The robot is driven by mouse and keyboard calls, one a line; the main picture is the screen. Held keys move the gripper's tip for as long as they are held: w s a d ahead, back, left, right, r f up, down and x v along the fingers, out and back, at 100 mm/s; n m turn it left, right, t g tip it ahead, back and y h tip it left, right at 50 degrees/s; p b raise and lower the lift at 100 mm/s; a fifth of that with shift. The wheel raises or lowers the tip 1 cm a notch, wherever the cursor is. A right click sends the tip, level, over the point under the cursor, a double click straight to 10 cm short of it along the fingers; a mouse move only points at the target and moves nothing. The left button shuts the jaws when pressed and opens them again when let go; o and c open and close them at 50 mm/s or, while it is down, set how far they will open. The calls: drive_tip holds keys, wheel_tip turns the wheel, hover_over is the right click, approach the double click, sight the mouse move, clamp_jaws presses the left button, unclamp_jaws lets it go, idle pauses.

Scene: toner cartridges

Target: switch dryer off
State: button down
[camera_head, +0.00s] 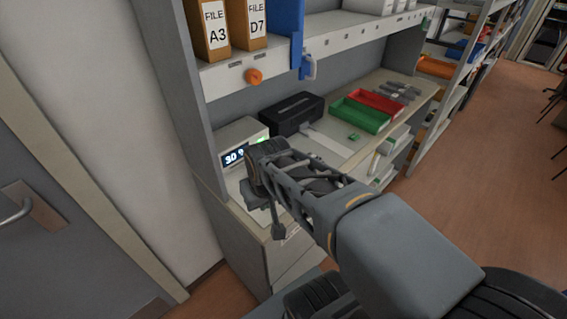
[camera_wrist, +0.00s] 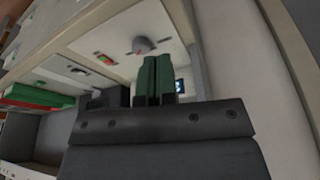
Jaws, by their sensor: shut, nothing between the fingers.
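A pale box with a lit display reading about 30 (camera_head: 235,156), likely the dryer, stands at the left end of the bench. Its lit display also shows in the wrist view (camera_wrist: 180,86), just right of my fingers. My gripper (camera_wrist: 157,80) is shut and empty, its green fingers pressed together. In the wrist view a pale panel beyond the fingers carries a round grey knob (camera_wrist: 143,45) and a small red and green switch (camera_wrist: 104,58). The fingers look apart from both. In the head view my arm hides the box's right front, and I cannot make out the fingertips.
A black printer (camera_head: 292,113) stands right of the box. A green tray (camera_head: 360,115) and a red tray (camera_head: 376,103) lie farther right. A wall closes the left side.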

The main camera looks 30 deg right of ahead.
drive_tip(key=w+d+n+g+b, duration=0.1)
drive_tip(key=w+d+n, duration=0.6)
drive_tip(key=d+n, duration=0.3)
drive_tip(key=w+d+n+b, duration=0.1)
drive_tip(key=w+d+n, duration=0.6)
drive_tip(key=d+n, duration=0.3)
drive_tip(key=shift+w+d+n+g+y, duration=0.15)
drive_tip(key=shift+w+n+g+y, duration=0.2)
drive_tip(key=shift+n, duration=0.25)
drive_tip(key=shift+f, duration=0.1)
drive_tip(key=f, duration=0.4)
drive_tip(key=w+f, duration=0.1)
drive_tip(key=f, duration=0.4)
drive_tip(key=f+p, duration=0.1)
drive_tip(key=f, duration=0.3)
drive_tip(key=shift+w+f, duration=0.35)
